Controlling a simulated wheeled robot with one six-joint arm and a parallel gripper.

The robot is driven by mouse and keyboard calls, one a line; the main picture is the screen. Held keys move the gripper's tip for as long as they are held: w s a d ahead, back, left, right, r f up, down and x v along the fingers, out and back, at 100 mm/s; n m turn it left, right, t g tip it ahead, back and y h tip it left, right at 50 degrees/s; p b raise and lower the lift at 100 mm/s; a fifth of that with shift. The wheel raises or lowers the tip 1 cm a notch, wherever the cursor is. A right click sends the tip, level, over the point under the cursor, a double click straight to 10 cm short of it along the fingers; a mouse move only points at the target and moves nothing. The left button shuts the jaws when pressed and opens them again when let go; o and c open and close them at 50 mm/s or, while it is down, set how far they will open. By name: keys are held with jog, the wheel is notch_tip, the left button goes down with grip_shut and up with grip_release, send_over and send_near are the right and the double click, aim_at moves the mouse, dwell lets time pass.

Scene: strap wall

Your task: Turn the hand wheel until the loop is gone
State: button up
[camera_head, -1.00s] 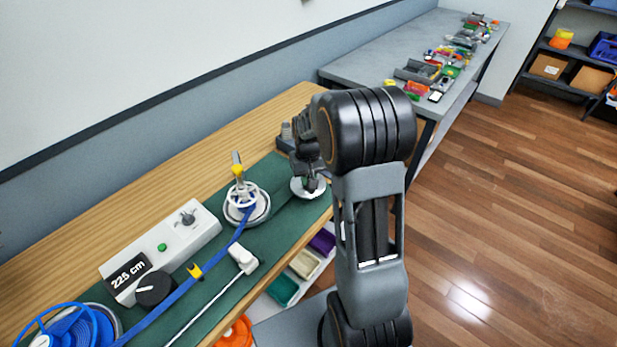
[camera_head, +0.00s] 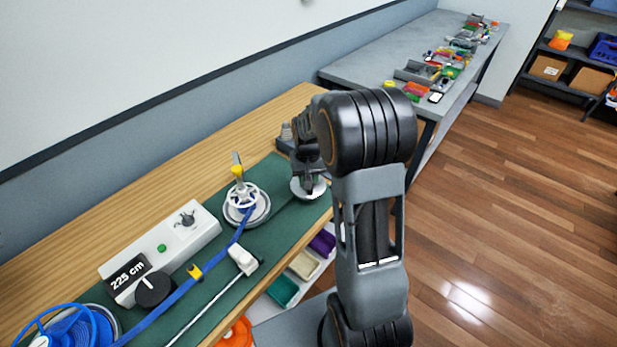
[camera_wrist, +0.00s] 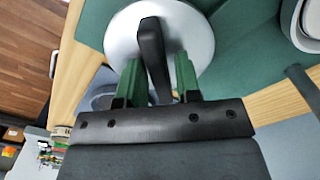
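A white hand wheel (camera_head: 240,197) with a yellow-tipped peg (camera_head: 237,168) stands on a round base on the green mat. A blue strap (camera_head: 185,284) runs from it to a blue reel (camera_head: 68,326) at lower left. To the right of the wheel is a pale metal disc (camera_head: 316,191), seen close in the wrist view (camera_wrist: 195,38) with an upright dark bar (camera_wrist: 153,52) on it. My gripper (camera_wrist: 158,72) is over this disc, its green-padded fingers either side of the bar. A gap shows on the bar's right, so the fingers look open around it. My arm hides part of the disc.
A white box (camera_head: 175,250) with a knob and a "225 cm" display stands left of the wheel. A white block (camera_head: 243,259) with a pale cord lies in front. Coloured bins (camera_head: 303,264) sit below the bench edge. A grey table (camera_head: 400,45) with small parts stands behind.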

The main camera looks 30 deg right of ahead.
jog(key=shift+o, duration=0.9)
notch_tip(320, 180, up, 14)
jog(key=shift+f, duration=0.1)
